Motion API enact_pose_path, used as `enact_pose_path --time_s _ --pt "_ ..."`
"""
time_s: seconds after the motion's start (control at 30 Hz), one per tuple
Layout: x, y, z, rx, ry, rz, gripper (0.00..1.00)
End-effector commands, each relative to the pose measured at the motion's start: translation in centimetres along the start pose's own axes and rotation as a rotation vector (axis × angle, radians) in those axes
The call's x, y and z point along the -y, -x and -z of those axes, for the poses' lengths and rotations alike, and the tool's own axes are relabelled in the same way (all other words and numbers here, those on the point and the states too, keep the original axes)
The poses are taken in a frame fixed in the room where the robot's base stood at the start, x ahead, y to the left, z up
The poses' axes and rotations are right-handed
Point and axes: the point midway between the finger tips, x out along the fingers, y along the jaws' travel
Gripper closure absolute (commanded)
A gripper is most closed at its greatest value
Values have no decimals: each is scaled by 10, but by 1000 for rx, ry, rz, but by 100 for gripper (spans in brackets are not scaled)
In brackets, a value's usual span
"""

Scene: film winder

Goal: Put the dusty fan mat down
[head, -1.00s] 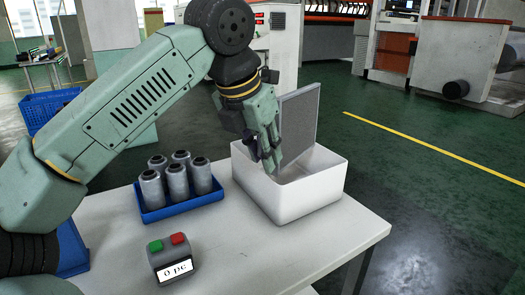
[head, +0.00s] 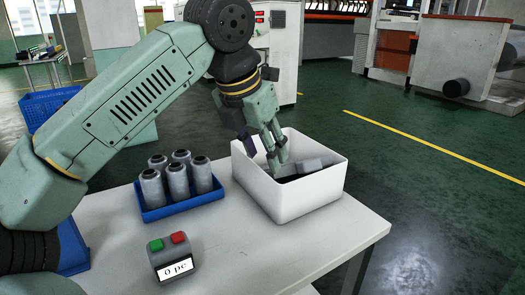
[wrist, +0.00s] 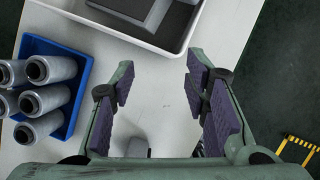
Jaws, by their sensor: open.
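The grey fan mat (head: 311,164) lies low inside the white bin (head: 290,198) on the table. Only part of it shows over the bin's wall, with dark areas beside it. The wrist view shows grey and dark surfaces in the bin at the top edge, cut off by the frame; I cannot tell there where the mat ends. My gripper (head: 277,158) is over the left part of the bin opening. Its fingers (wrist: 160,78) are spread apart with nothing between them.
A blue tray (head: 180,208) with several grey spools stands left of the bin. A small box (head: 172,257) with a green and a red button and a "0 pc" display sits at the front. The white table (head: 240,245) is bare around them.

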Motion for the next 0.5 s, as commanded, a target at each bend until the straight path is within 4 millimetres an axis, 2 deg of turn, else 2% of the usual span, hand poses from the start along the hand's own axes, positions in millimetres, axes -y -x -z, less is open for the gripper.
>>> enact_pose_path --time_s 0.3,0.5 --pt "0 70 -1 2 3 -3 58" --pt "0 105 -1 0 2 -2 58"
